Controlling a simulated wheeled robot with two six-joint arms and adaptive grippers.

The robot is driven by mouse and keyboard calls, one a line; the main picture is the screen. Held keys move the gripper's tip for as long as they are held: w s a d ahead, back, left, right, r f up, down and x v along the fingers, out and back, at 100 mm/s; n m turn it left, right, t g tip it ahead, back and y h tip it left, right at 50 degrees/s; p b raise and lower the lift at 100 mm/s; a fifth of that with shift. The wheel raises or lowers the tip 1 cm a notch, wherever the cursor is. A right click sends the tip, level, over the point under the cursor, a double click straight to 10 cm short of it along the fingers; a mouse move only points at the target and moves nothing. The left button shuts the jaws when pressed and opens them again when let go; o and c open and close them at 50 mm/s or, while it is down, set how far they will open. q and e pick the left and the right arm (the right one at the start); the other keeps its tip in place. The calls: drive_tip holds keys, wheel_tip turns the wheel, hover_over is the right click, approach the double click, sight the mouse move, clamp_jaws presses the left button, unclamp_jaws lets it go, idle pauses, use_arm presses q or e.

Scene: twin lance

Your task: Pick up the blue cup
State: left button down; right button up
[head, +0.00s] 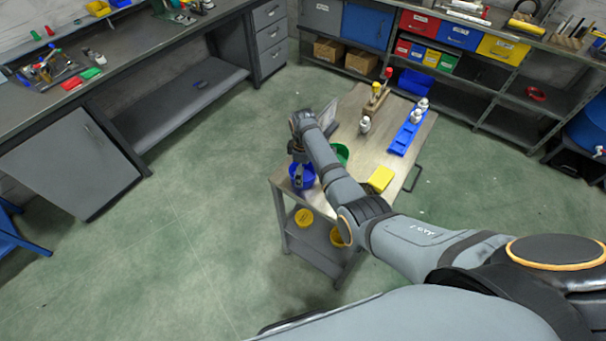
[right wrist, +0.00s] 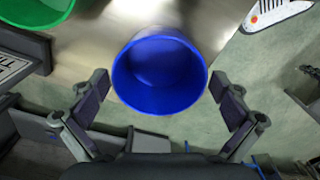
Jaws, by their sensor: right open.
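The blue cup (head: 308,181) stands upright near the left edge of a small cart's top (head: 350,110). In the right wrist view the blue cup (right wrist: 160,72) shows from above, empty, with its round rim towards the camera. My right gripper (head: 298,178) is at the cup in the head view, partly hiding it. In the right wrist view the right gripper (right wrist: 160,105) is open, with one finger on each side of the cup's near part. Gaps show between both fingers and the cup. My left gripper is not in view.
A green cup (head: 342,152) stands close to the blue one; it also shows at the top left of the right wrist view (right wrist: 35,8). A yellow block (head: 381,178), a blue tray (head: 408,132) and white bottles share the cart. Yellow containers (head: 304,217) sit on its lower shelf.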

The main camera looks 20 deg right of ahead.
drive_tip(key=shift+f, duration=0.1)
drive_tip(key=c, duration=1.1)
drive_tip(key=shift+o, duration=0.2)
